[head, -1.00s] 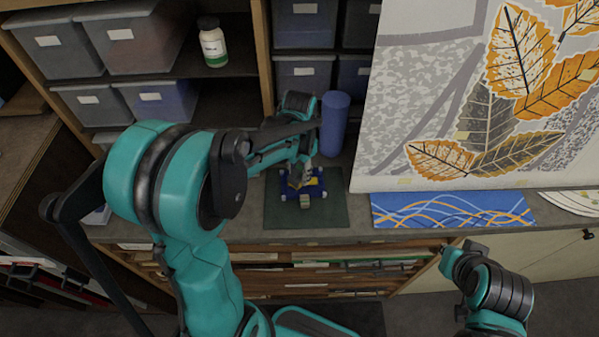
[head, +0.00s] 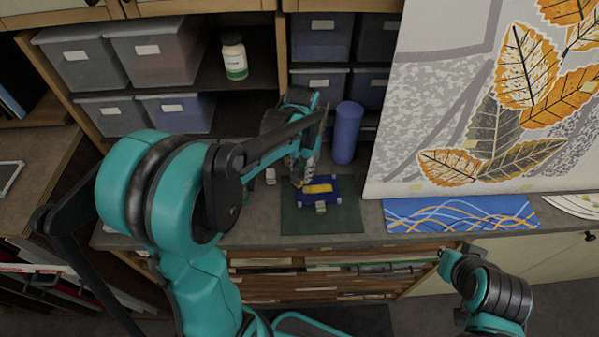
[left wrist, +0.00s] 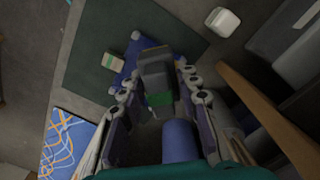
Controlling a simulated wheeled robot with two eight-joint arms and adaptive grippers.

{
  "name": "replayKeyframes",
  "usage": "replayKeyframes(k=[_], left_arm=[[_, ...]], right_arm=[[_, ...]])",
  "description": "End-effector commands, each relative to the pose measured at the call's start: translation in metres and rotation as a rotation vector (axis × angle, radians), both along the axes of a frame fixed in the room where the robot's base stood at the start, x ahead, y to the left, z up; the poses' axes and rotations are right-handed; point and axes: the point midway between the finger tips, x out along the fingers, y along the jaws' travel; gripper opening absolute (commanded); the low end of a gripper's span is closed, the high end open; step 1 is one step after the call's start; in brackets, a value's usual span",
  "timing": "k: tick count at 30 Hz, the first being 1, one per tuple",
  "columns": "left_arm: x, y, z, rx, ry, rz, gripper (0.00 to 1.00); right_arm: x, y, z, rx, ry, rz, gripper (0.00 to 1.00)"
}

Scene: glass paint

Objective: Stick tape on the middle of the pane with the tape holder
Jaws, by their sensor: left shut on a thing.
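My left gripper (head: 303,172) is over the dark green mat on the counter, beside a small blue thing with a yellow top (head: 318,188). In the left wrist view its fingers (left wrist: 160,100) are shut on a dark grey piece with a green part (left wrist: 157,72), apparently the tape holder. The held piece covers part of the blue thing (left wrist: 128,62). A large panel with orange leaves (head: 500,110) stands upright at the right, with small yellow patches on it; I cannot tell if it is the pane.
A blue cylinder (head: 347,132) stands behind the dark green mat (head: 345,215). A blue wavy-patterned sheet (head: 460,213) lies right of the mat. A small white thing (head: 271,175) is on its left. Shelves with grey bins (head: 150,45) and a white jar (head: 234,58) are behind.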

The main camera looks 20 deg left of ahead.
Motion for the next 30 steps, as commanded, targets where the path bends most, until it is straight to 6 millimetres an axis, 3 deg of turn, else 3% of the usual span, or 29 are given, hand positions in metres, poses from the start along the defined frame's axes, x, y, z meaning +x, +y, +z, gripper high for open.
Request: replayKeyframes(k=[9,30], left_arm=[[0.005,-0.003,0.027,0.000,0.000,0.000,0.00],[0.005,-0.004,0.028,0.000,0.000,0.001,0.00]], right_arm=[[0.000,0.000,0.020,0.000,0.000,0.000,0.00],[0.000,0.000,0.020,0.000,0.000,0.000,0.00]])
